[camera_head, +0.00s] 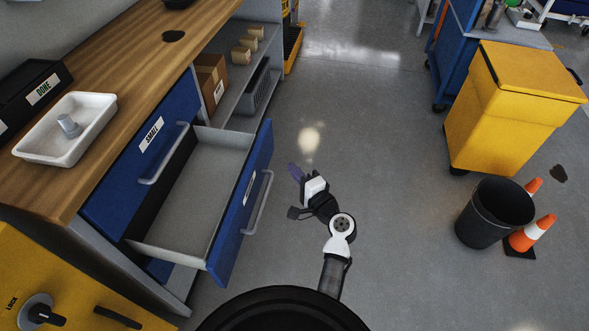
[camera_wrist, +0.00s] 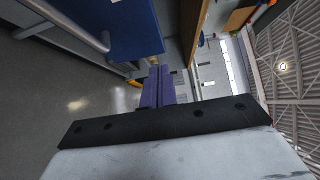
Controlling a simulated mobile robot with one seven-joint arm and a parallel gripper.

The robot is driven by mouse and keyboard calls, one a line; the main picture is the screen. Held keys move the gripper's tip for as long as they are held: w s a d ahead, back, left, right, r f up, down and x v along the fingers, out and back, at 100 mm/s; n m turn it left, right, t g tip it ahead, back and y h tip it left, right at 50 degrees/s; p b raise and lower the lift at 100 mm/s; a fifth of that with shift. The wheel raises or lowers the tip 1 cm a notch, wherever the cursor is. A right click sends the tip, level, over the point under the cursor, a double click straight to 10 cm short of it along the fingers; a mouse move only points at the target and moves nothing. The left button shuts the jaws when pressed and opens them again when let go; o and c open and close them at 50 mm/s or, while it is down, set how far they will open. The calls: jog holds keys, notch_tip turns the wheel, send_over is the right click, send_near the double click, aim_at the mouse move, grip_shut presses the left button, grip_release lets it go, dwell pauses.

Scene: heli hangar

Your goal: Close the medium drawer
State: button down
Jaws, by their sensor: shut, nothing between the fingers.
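The open drawer (camera_head: 190,195) is pulled far out of the workbench, and its grey inside looks empty. Its blue front (camera_head: 232,215) has a label too oblique to read and a grey bar handle (camera_head: 260,203). Above it, the blue drawer front labelled SMALL (camera_head: 140,150) is shut. My gripper (camera_head: 295,172) is to the right of the open drawer's front, apart from it, over the floor. Its purple fingers (camera_wrist: 158,88) are together and empty. In the wrist view, a blue drawer front (camera_wrist: 132,28) and bar handle (camera_wrist: 78,26) show at the upper left.
The wooden benchtop (camera_head: 130,105) holds a white tray (camera_head: 72,135) with a grey part and a black DONE bin (camera_head: 35,90). Shelves with boxes (camera_head: 212,78) stand beyond the drawers. A yellow bin (camera_head: 505,110), black bucket (camera_head: 490,215) and cones (camera_head: 532,233) stand right. Floor between is clear.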

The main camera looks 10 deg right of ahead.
jog(key=x, duration=0.3)
jog(key=a+p+x, duration=0.1)
jog(key=x, duration=0.2)
jog(key=s+a+p+x, duration=0.1)
jog(key=x, duration=0.2)
jog(key=shift+w+a, duration=0.1)
jog(key=shift+a, duration=0.3)
